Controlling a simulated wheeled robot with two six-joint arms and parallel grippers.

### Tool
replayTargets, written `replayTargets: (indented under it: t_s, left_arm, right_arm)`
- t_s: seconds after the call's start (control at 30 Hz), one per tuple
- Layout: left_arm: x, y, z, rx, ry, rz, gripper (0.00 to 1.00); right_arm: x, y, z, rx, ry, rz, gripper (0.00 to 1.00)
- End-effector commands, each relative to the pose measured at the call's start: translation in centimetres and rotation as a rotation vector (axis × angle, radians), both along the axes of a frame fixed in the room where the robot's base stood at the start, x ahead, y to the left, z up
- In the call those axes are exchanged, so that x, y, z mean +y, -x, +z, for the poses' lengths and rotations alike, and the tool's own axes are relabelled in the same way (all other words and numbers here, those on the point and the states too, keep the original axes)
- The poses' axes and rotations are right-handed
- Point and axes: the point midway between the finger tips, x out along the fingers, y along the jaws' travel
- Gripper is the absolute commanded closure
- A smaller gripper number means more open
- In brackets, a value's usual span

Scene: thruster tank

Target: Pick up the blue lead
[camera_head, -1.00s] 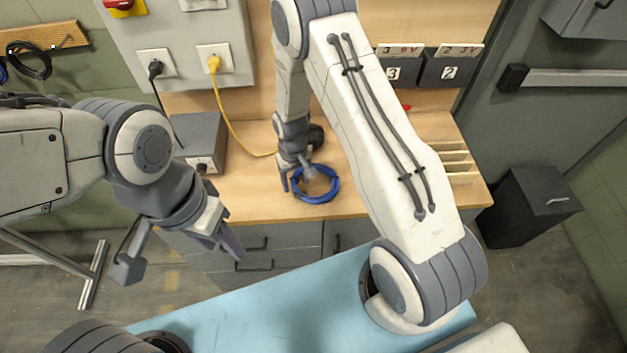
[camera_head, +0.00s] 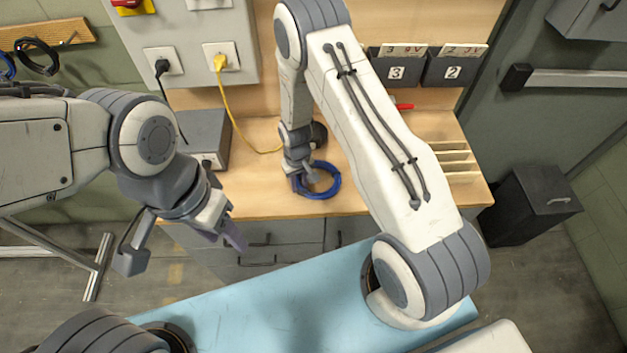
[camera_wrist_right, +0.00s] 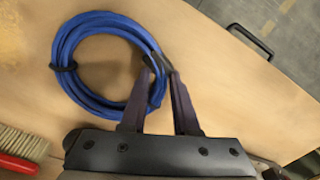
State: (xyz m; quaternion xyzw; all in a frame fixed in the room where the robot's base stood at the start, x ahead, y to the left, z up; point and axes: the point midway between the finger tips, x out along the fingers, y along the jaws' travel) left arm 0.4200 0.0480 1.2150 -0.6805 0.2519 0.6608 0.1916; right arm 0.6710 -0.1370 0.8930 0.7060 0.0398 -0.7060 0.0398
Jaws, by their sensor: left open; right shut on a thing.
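The blue lead (camera_head: 328,189) is a coiled loop on the wooden workbench near its front edge. In the right wrist view the blue coil (camera_wrist_right: 66,50) has a black tie at its left side and a dark part at its right side. My right gripper (camera_head: 304,187) is shut on the right-hand side of the coil, and its fingers (camera_wrist_right: 157,75) close around it in the wrist view. Whether the coil touches the bench is hard to tell. My left gripper (camera_head: 236,236) is open and empty, in front of the bench at the left.
A grey box (camera_head: 203,138) stands on the bench at the left. A yellow lead (camera_head: 236,125) hangs from a wall socket. A brush with a red handle (camera_wrist_right: 18,165) lies near the right gripper. Bins marked 3 and 2 (camera_head: 452,69) are at the back.

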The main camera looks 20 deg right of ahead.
Motion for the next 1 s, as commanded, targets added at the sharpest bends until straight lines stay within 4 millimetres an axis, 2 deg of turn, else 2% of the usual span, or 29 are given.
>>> replayTargets:
  t_s: [0.33, 0.57, 0.6, 0.8, 1.0]
  left_arm:
    - [0.0, 0.0, -0.7, 0.000, 0.000, 0.001, 0.50]
    - [0.0, 0.0, -2.4, 0.000, 0.000, 0.003, 0.50]
    - [0.0, 0.0, -2.8, 0.000, 0.000, 0.004, 0.50]
    - [0.0, 0.0, -4.4, 0.000, 0.000, 0.005, 0.50]
    - [0.0, 0.0, -5.4, 0.000, 0.000, 0.004, 0.50]
  right_arm:
    - [0.0, -0.1, 1.0, -0.002, 0.000, 0.000, 1.00]
    - [-0.2, -0.2, 4.2, -0.007, -0.001, -0.002, 1.00]
    - [-1.5, 0.0, 4.6, -0.005, -0.001, -0.007, 1.00]
    - [-6.1, 0.4, 7.4, -0.006, 0.000, -0.007, 1.00]
    - [-9.7, 0.8, 9.7, -0.004, 0.001, -0.004, 1.00]
